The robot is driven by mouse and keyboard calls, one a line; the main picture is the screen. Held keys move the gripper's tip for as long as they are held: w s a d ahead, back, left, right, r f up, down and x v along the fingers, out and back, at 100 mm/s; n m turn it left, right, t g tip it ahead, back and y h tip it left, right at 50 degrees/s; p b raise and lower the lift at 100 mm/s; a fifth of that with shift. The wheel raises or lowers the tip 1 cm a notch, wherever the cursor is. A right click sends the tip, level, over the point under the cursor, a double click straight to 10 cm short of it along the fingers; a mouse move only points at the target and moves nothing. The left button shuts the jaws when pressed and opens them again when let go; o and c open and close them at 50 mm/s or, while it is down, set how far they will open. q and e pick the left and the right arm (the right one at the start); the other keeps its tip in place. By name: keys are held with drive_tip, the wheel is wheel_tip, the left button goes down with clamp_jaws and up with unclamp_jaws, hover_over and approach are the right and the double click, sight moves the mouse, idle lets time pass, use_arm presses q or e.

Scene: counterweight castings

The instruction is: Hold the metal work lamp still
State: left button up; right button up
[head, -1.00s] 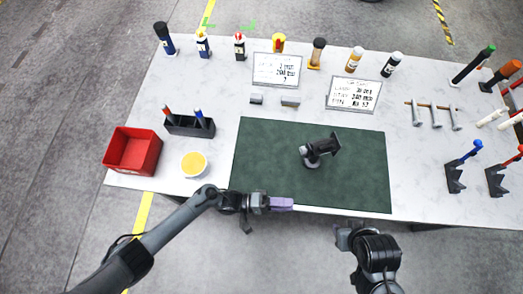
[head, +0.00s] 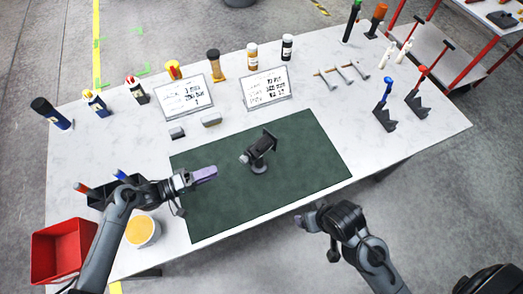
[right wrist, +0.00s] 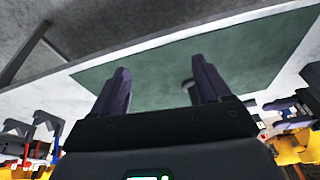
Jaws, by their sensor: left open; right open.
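The metal work lamp (head: 262,147), dark with a grey head and round base, stands on the green mat (head: 310,175) near its middle. My left gripper (head: 207,173), with purple fingers, is open and empty above the left part of the mat, left of the lamp and apart from it. My right gripper (head: 308,216) is open beyond the table's front edge, below and right of the lamp. Its two spread fingers show in the right wrist view (right wrist: 160,85); a small grey piece there beside the right finger is unclear.
A red bin (head: 62,250), a yellow-topped tub (head: 142,231) and a dark holder (head: 100,195) crowd the left end. Two sign plates (head: 183,97) and several bottles stand at the back. Blue- and red-handled tools (head: 385,110) stand right. The mat around the lamp is clear.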

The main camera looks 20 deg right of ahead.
drive_tip(key=m, duration=0.2)
drive_tip(key=m+t+h, duration=0.3)
drive_tip(key=m, duration=0.8)
approach(263, 147)
drive_tip(key=shift+t, duration=0.3)
drive_tip(key=shift+x, duration=5.05)
drive_tip(key=shift+s+f+m, duration=0.1)
drive_tip(key=shift+s+m, duration=0.1)
drive_tip(key=shift+m, duration=0.1)
drive_tip(key=shift+c, duration=0.2)
